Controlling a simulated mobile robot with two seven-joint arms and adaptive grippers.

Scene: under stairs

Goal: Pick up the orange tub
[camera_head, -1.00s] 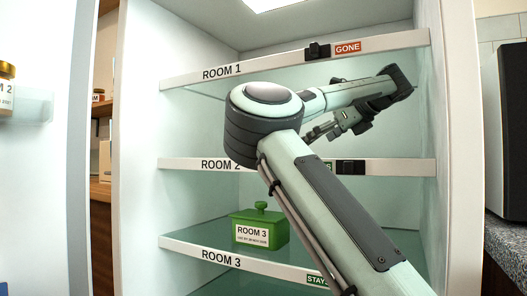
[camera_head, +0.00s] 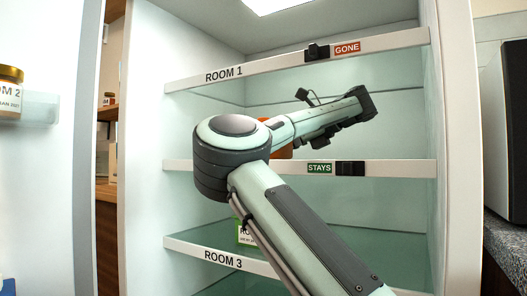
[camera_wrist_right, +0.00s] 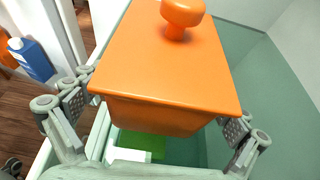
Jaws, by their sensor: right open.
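The orange tub (camera_wrist_right: 165,75), with a round knob on its lid, fills the middle of the right wrist view. In the head view only bits of the orange tub (camera_head: 281,153) show behind my right arm, above the middle shelf's front edge. My right gripper (camera_wrist_right: 160,108) is open, with one finger on each side of the tub. The tub hides part of the fingers' surroundings, and I cannot tell whether they touch it. In the head view my arm hides the fingers. My left gripper is not in view.
A green tub (camera_head: 243,233) stands on the shelf below, mostly behind my arm. The shelf edges carry labels and black sliders (camera_head: 350,168). The cabinet's side walls close in the shelves. An open door at left holds a jar (camera_head: 9,92).

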